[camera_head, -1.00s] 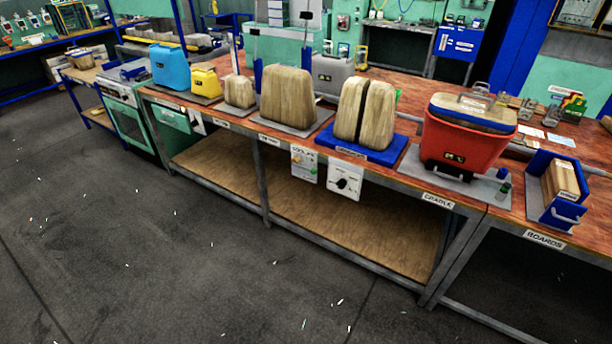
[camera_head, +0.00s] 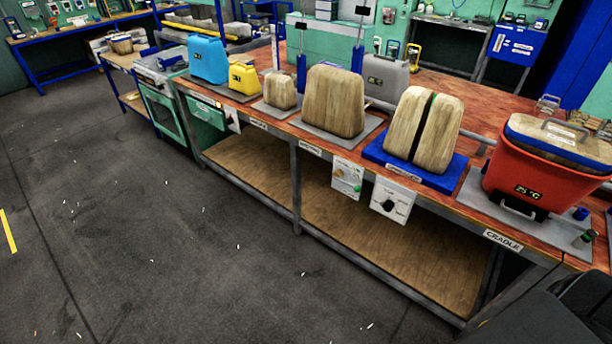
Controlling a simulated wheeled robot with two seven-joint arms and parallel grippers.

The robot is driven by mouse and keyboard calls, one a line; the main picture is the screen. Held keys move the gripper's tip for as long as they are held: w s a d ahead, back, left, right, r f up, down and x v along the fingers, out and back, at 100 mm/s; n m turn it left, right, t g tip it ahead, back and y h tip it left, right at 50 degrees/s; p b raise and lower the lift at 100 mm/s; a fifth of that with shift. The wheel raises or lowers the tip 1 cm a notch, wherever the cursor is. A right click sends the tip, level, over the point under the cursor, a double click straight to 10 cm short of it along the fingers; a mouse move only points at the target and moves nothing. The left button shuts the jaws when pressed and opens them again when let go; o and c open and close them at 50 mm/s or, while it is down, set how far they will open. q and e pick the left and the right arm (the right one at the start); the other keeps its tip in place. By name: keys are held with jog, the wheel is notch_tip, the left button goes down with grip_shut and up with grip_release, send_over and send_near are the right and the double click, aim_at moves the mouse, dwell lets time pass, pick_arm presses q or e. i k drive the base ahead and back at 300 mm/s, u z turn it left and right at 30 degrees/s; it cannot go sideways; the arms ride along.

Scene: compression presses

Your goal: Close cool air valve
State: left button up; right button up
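Two white control panels hang on the front edge of the long workbench. The left panel (camera_head: 347,178) has a yellowish knob and a small green part; its lettering is too small to read. The right panel (camera_head: 393,200) has a black rotary knob (camera_head: 388,206) with markings around it. I cannot tell from the lettering which control is the cool air valve, or whether it is open. Neither of my grippers is in view.
The workbench (camera_head: 484,122) carries wooden blocks on plates, a blue container (camera_head: 208,60), a yellow container (camera_head: 243,79) and a red container (camera_head: 530,176) on the cradle plate. A dark shape, possibly part of my arm, fills the lower right corner. The floor (camera_head: 130,250) in front is clear.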

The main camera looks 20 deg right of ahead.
aim_at(357, 189)
jog(key=u, duration=0.1)
jog(key=i, duration=0.85)
jog(key=z, duration=0.3)
